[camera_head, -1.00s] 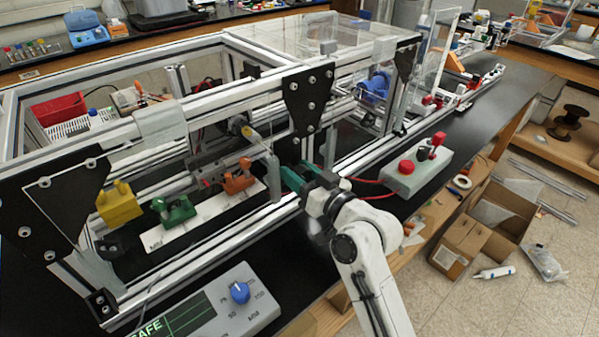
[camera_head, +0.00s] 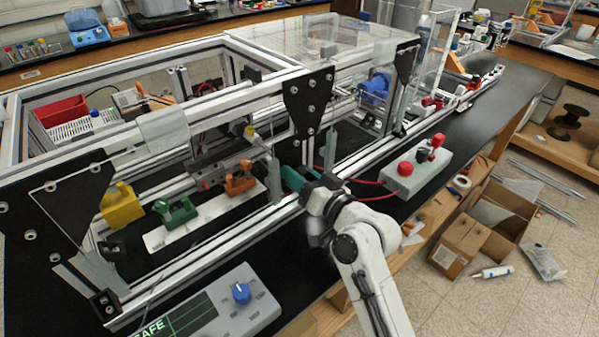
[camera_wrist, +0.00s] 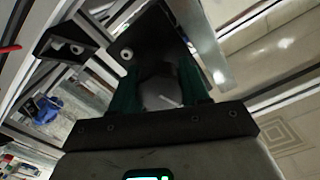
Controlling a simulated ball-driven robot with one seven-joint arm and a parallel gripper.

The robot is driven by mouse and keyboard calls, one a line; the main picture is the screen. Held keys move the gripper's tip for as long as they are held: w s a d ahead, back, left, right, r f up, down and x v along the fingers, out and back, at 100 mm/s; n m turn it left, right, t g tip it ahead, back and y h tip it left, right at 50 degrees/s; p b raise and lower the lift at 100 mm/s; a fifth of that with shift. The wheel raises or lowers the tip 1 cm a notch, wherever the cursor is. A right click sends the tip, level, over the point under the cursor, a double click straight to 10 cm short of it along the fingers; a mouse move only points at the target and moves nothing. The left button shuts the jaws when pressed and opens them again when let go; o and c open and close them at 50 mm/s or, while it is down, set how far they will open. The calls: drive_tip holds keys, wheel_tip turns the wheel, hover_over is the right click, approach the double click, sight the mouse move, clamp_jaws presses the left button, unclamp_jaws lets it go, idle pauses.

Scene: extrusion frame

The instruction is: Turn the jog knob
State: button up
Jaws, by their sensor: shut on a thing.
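My gripper (camera_head: 293,178), with green fingers, reaches in at the front of the metal extrusion frame (camera_head: 215,235), just below a black corner plate. In the wrist view, my gripper (camera_wrist: 160,75) is shut on a grey rounded part (camera_wrist: 158,92) with a white line on it. This part looks like the jog knob, but the fingers cover its sides. In the head view it is hidden behind my gripper. A separate blue knob (camera_head: 241,293) with a white pointer sits on the grey panel with the SAFE screen, apart from my gripper.
Yellow (camera_head: 120,203), green (camera_head: 176,212) and orange (camera_head: 240,180) clamps stand inside the frame. A grey box (camera_head: 418,172) with red buttons and a red cable is right of my gripper. Black bench top (camera_head: 300,255) lies free in front.

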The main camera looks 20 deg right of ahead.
drive_tip(key=m, duration=0.1)
drive_tip(key=m+p, duration=0.1)
drive_tip(key=m, duration=0.1)
drive_tip(key=m+p, duration=0.1)
drive_tip(key=shift+d+r+m, duration=0.15)
drive_tip(key=shift+r+m, duration=0.1)
drive_tip(key=shift+m, duration=0.05)
drive_tip(key=shift+m+p, duration=0.85)
drive_tip(key=shift+m, duration=0.85)
drive_tip(key=shift+d+f+m, duration=0.1)
drive_tip(key=shift+m, duration=0.2)
drive_tip(key=o, duration=0.8)
drive_tip(key=shift+f, duration=0.1)
drive_tip(key=b+v, duration=0.2)
drive_tip(key=v, duration=0.8)
drive_tip(key=shift+s+d+b, duration=0.1)
drive_tip(key=shift+s+b, duration=0.25)
